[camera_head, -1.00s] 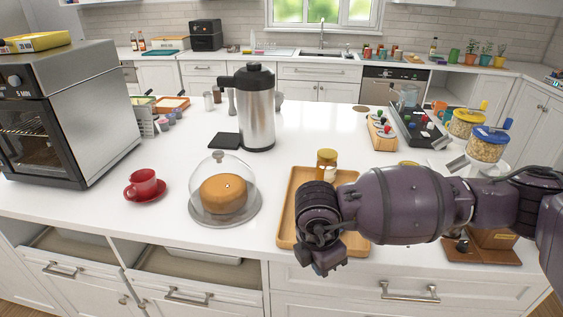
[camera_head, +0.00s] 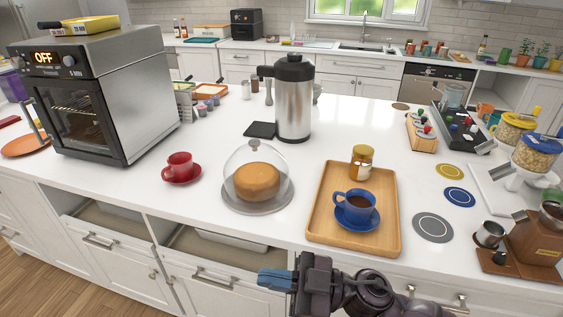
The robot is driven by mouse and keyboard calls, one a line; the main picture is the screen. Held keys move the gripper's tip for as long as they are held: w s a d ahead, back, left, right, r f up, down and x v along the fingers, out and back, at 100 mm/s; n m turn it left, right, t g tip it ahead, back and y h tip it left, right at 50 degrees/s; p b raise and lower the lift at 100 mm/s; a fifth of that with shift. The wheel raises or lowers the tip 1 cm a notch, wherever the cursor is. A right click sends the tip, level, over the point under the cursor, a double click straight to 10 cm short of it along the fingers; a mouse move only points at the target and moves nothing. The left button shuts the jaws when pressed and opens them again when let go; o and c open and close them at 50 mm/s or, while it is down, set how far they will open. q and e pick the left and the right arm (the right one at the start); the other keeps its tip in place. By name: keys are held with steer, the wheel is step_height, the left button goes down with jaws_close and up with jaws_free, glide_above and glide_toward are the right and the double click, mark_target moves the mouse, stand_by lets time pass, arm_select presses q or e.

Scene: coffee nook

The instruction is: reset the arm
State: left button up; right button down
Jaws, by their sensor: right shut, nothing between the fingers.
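My right gripper (camera_head: 275,279) shows at the bottom of the head view, in front of the counter's drawer fronts and below the counter top. Its blue fingertips point left, and it is shut with nothing held. It is apart from the wooden tray (camera_head: 390,240) on the counter. On the tray are a blue cup (camera_head: 345,203) of dark drink on a blue saucer and a small jar (camera_head: 361,162) with a yellow lid. My left gripper is not in view.
A glass-domed cake (camera_head: 257,181), a red cup (camera_head: 180,165) on its saucer, a steel flask (camera_head: 293,100) and an oven (camera_head: 100,100) stand on the counter. Round coasters (camera_head: 433,227) and a brown coffee grinder (camera_head: 538,236) are at right.

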steer(key=w+d+f+m+t+h, duration=0.3)
steer(key=d+f+m+t+h, duration=0.1)
steer(key=d+m+t+h, duration=0.3)
steer(key=w+d+f+m+t+h, duration=0.2)
steer(key=d+f+m+t+h, duration=0.25)
steer(key=d+m+t, duration=0.35)
steer(key=s+d+f+m+g+h, duration=0.2)
steer(key=s+d+f+h, duration=0.2)
steer(key=f, duration=0.5)
steer(key=s+d+f+m+g+h, duration=0.3)
steer(key=s+d+f+h, duration=0.2)
steer(key=s+d+f, duration=0.3)
steer(key=shift+s+d+f, duration=0.15)
steer(key=shift+d+f, duration=0.2)
steer(key=shift+d, duration=0.7)
steer(key=shift+h, duration=0.25)
